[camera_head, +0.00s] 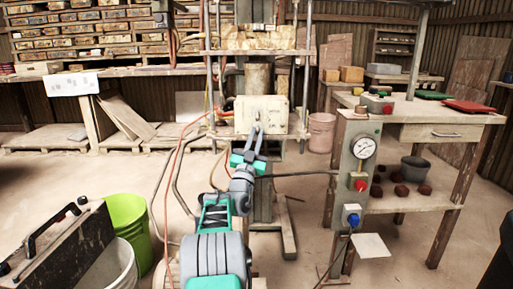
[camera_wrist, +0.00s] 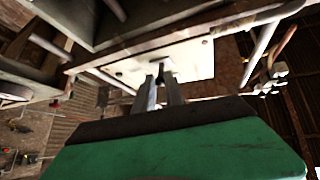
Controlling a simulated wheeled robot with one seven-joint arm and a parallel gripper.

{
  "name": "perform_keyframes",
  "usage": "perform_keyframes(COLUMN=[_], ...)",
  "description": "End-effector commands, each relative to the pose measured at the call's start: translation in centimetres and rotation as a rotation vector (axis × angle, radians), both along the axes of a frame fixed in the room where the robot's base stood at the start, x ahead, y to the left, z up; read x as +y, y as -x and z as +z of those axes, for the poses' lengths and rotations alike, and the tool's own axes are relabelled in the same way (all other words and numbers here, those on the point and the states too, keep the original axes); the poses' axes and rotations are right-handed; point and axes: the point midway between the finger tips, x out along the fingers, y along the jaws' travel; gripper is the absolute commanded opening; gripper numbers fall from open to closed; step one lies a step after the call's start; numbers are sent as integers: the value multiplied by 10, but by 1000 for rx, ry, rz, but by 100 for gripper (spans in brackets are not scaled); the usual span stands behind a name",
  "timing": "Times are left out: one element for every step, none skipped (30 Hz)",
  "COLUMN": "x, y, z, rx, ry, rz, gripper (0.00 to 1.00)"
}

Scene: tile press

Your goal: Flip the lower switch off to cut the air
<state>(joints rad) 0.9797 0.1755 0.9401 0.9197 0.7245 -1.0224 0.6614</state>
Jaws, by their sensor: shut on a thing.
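The lower switch (camera_head: 352,216) is a blue knob on a box low on the grey post. A red switch (camera_head: 360,184) sits just above it, under a round pressure gauge (camera_head: 363,148). My gripper (camera_head: 256,127) is well to the left of the switches, at the front of the white press block (camera_head: 275,114). In the wrist view my gripper (camera_wrist: 160,70) has its fingers shut on a small part at the face of the block (camera_wrist: 185,62). The fingers mostly hide that part. The switches are not clear in the wrist view.
A workbench (camera_head: 440,117) with red and green trays stands at the right, with a dark bucket (camera_head: 416,169) on its lower shelf. A green bucket (camera_head: 128,225) stands at the lower left. Hoses (camera_head: 178,170) hang left of the press. The floor before the post looks mostly clear.

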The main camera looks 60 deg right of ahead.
Motion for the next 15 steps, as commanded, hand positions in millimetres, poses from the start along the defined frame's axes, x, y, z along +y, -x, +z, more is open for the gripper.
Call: perform_keyframes(x=[-1,-2,-2,-2,-3,-3,-3,-3,-3,-4,-4,-4,-4,-4,-4], y=[-4,-4,-4,-4,-4,-4,-5,-4,-5,-5,-5,-5,-5,-5,-5], z=[-8,-9,-9,-9,-10,-10,-11,-11,-11,-11,-11,-11,-11,-11,-11], rx=[-9,-18,-30,-38,-46,-54,-61,-66,-74,-77,-82,-87,-89,-92,-95], ry=[22,39,62,77,91,109,120,132,144,153,160,169,175,179,185], rz=[4,4,4,5,5,5,5,4,5,4,5,6,4,4,5], gripper=[0,0,0,0,0,0,0,0,0,0,0,0,0,0,0])
